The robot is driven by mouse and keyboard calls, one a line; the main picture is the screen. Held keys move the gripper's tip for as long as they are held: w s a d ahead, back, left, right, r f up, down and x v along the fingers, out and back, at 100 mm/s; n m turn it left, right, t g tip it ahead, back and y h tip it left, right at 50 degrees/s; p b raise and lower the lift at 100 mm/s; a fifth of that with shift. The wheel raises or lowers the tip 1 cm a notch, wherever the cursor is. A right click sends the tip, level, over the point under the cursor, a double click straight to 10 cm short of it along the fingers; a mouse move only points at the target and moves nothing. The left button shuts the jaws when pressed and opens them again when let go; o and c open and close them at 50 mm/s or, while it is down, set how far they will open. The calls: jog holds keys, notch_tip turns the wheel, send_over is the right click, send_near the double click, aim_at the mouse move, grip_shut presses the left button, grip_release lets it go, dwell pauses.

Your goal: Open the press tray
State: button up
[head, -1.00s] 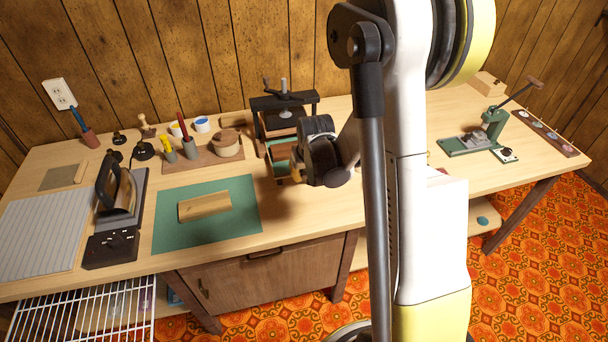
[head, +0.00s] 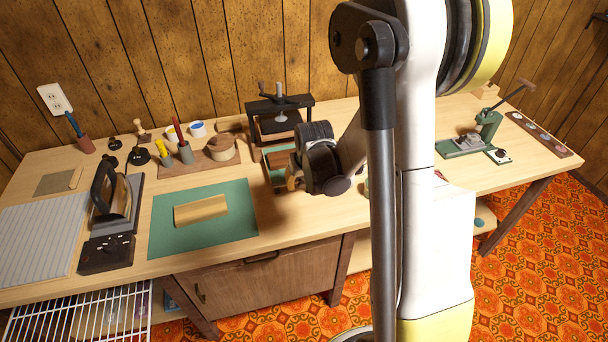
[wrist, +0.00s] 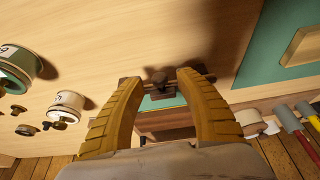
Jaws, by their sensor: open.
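The black screw press (head: 279,106) stands at the back of the bench, against the wall side. Its press tray (head: 277,160), with a green inside and wooden rim, sticks out at the front of the press. In the wrist view the tray's green inside (wrist: 162,103) and a small dark knob (wrist: 159,78) on its front edge show between the fingers. My gripper (wrist: 160,77) is open, with one yellow-brown finger on each side of the knob. I cannot tell whether the fingers touch the tray. In the head view my wrist partly hides the tray's right side.
A green mat (head: 232,226) with a tan piece lies left of the press tray. A wooden holder with pots (head: 197,160) stands left of the press. An iron (head: 112,193) is further left. A green lever tool (head: 487,128) stands at the right. Bare bench lies before the tray.

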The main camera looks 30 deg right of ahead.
jog(key=v, duration=1.1)
jog(key=shift+s, duration=0.1)
